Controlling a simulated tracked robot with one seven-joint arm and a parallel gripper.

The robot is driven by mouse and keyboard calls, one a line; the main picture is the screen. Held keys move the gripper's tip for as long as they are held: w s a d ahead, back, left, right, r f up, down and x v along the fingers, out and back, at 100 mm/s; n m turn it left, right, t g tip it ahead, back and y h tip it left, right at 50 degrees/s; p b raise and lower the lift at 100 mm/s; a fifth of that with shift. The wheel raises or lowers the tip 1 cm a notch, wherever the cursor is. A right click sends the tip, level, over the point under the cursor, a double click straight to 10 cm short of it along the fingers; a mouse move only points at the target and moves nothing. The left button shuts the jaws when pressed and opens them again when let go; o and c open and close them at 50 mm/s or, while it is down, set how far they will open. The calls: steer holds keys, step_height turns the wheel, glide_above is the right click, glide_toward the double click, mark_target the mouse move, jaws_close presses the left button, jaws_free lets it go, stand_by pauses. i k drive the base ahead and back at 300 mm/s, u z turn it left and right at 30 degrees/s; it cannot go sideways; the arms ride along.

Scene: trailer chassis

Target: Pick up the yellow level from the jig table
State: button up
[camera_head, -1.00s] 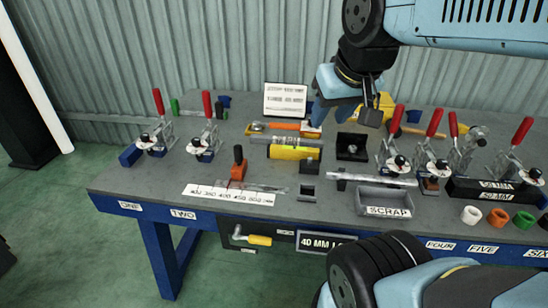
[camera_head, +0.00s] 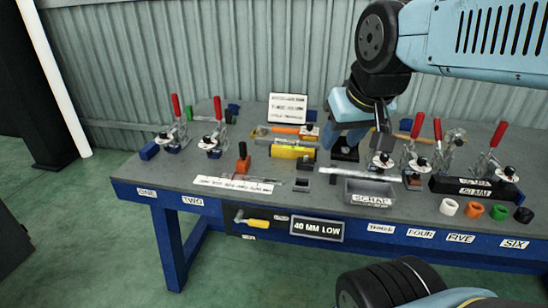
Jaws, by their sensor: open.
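The yellow level (camera_head: 292,152) lies flat on the grey jig table (camera_head: 215,172), left of the table's middle, with its long side running left to right. A grey bar-like strip lies just behind it. My gripper (camera_head: 381,128) is over the table to the right of the level and apart from it. It is open, with dark fingers pointing down, and I see nothing held in it. My blue wrist and arm hide part of the table behind the gripper.
Red-handled clamps stand left (camera_head: 175,130) and right (camera_head: 415,145) on the table. An orange-handled tool (camera_head: 285,130) lies behind the level. A grey scrap tray (camera_head: 369,193) sits at the front, an orange block tool (camera_head: 243,160) to the left. Coloured rings line the front right.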

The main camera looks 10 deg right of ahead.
mark_target(275, 151)
steer(key=z, duration=0.2)
steer(key=i, duration=0.9)
steer(key=u, duration=0.1)
